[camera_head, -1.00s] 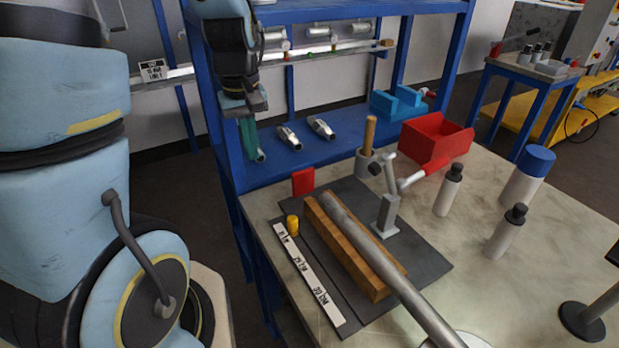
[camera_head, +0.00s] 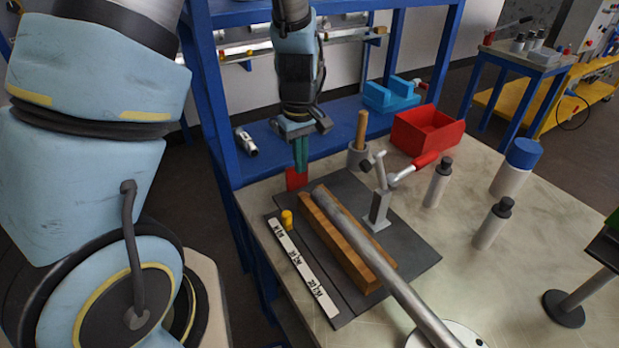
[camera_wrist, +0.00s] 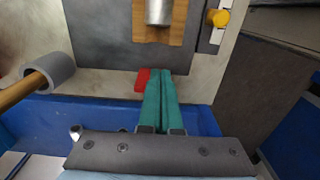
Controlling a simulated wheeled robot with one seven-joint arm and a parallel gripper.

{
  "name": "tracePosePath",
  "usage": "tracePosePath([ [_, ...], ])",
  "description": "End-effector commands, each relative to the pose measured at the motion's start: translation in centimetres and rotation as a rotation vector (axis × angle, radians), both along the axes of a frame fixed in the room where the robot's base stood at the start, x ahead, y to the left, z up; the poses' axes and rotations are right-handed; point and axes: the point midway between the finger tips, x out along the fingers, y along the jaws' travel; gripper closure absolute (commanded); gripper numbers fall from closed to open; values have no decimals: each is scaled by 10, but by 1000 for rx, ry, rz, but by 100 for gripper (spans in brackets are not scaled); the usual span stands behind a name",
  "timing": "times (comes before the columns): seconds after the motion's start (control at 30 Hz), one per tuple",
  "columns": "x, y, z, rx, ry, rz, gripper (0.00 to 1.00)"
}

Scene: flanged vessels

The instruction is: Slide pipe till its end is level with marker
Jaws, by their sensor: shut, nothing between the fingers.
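The grey pipe (camera_head: 359,238) lies along a wooden cradle (camera_head: 339,243) on a dark mat. Its far end is near the cradle's far end, and its near end reaches out past the mat. The yellow marker (camera_head: 286,219) stands at the far end of a white ruler strip (camera_head: 303,267), left of the cradle. In the wrist view the pipe end (camera_wrist: 158,12) and marker (camera_wrist: 219,18) show at the top. My gripper (camera_head: 301,170) is shut and empty, its green fingers beyond the pipe's far end, beside a red block (camera_head: 291,180) that they partly hide.
A toggle clamp (camera_head: 380,196) with a red handle stands right of the cradle. The blue shelf frame (camera_head: 212,90) rises behind.

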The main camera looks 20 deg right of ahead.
Motion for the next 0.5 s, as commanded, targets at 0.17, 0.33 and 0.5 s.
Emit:
tracePosePath([
  [0.17,-4,0,-29,1,3,0,100],
  [0.33,-29,-5,-26,1,2,-2,100],
  [0.5,-38,-7,-28,0,1,0,100],
])
